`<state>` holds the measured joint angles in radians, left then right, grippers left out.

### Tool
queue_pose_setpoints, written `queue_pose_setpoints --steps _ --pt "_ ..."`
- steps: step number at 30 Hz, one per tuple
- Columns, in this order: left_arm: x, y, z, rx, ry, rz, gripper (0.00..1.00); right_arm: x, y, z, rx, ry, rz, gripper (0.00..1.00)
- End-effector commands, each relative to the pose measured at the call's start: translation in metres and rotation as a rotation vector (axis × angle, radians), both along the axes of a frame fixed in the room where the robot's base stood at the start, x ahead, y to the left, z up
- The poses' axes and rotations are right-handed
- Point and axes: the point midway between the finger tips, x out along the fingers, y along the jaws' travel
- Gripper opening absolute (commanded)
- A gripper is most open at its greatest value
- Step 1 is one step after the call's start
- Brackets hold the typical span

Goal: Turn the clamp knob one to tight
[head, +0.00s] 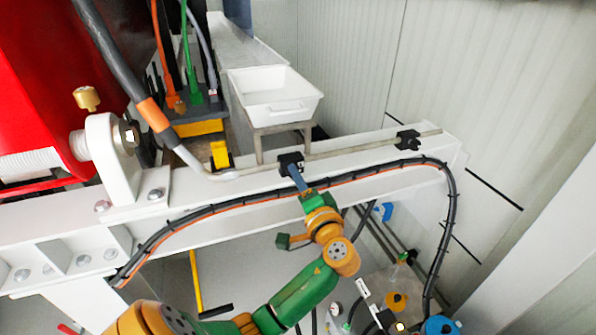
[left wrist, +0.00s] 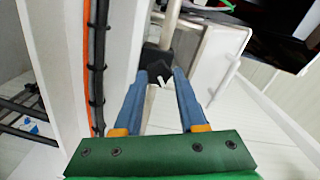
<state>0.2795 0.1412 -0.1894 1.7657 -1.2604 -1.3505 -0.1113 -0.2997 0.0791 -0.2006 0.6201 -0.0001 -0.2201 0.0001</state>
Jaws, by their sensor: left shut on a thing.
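A black clamp knob (head: 289,159) sits on the thin pipe along the top of the white beam in the head view. My left gripper (head: 292,172) reaches it from below, its blue fingers against it and partly hiding it. In the left wrist view the knob (left wrist: 157,60) lies between the tips of the two blue fingers (left wrist: 160,76), which are shut on it. A second black clamp knob (head: 408,140) sits farther right on the same pipe. Neither shows a readable label. My right gripper is not in view.
The white beam (head: 370,150) carries a black and orange cable bundle (head: 240,203) close beside my left gripper. A white tub (head: 270,95) stands behind the beam. A yellow block (head: 220,154) and a white bracket (head: 112,160) stand to the left.

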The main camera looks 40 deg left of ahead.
Motion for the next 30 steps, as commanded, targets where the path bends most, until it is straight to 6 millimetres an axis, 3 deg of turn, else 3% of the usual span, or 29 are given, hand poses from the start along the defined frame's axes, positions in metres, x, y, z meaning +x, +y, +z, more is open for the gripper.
queue_pose_setpoints --steps 3,15,30 --pt "0.000 0.000 0.003 0.047 0.102 0.000 0.00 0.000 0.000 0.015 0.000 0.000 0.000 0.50" --pt "0.000 -0.001 0.002 0.202 0.401 -0.001 0.00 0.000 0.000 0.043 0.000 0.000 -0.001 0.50" --pt "0.001 -0.001 -0.001 0.297 0.581 -0.002 0.00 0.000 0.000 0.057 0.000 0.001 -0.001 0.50"
